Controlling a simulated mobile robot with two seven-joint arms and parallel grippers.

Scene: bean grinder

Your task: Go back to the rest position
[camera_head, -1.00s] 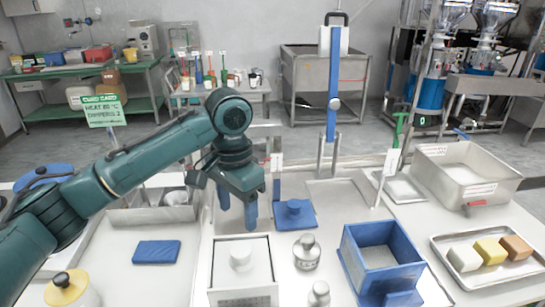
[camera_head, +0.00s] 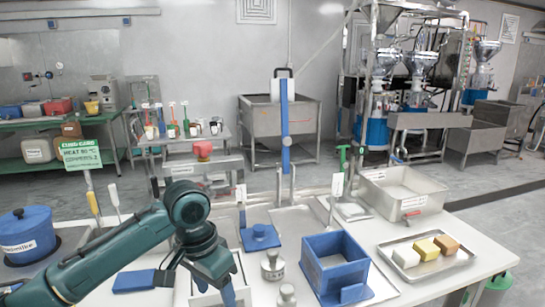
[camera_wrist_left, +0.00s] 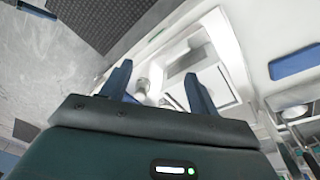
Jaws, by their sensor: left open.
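My left gripper (camera_wrist_left: 157,88) shows in the left wrist view with its two blue fingers apart and nothing between them. In the head view my left arm comes in from the left, and the gripper (camera_head: 228,292) points down at the bottom of the picture over a white square box (camera_head: 205,298), which the arm partly hides. Whether the fingers touch the box cannot be told. My right gripper is not in view.
On the worktable stand a blue open box (camera_head: 335,262), metal weights (camera_head: 272,266), a blue lidded piece (camera_head: 261,237), a tray (camera_head: 428,262) with three blocks and a steel bin (camera_head: 408,197). A blue pot (camera_head: 26,236) is at left. A blue pad (camera_head: 133,281) lies beside the arm.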

